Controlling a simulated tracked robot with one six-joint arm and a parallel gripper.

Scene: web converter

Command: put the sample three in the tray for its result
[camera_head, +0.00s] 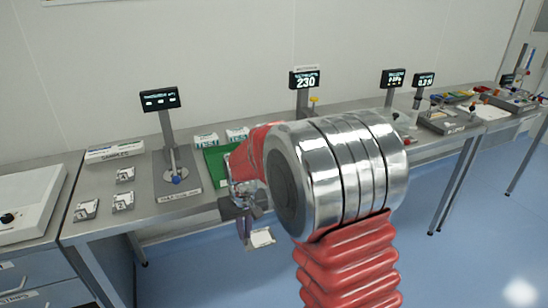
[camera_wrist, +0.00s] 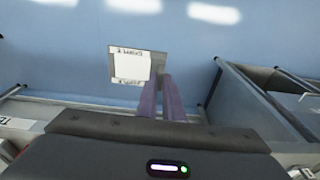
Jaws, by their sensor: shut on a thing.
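My gripper (camera_head: 245,236) hangs in front of the bench's front edge, above the floor, in the head view. It is shut on a flat white sample (camera_head: 262,238). In the wrist view the purple-grey fingers (camera_wrist: 162,88) grip the sample (camera_wrist: 132,66) by one side. Its printed label is upside down, and I cannot read its number. No result tray can be clearly made out; my arm hides part of the bench.
A green mat or tray (camera_head: 214,168) with white labelled boxes (camera_head: 206,140) lies behind my gripper. A stand with a display (camera_head: 160,98) is left of it. Another display (camera_head: 305,82) reads 230. Coloured items (camera_head: 455,97) stand at the far right. Blue floor is open in front.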

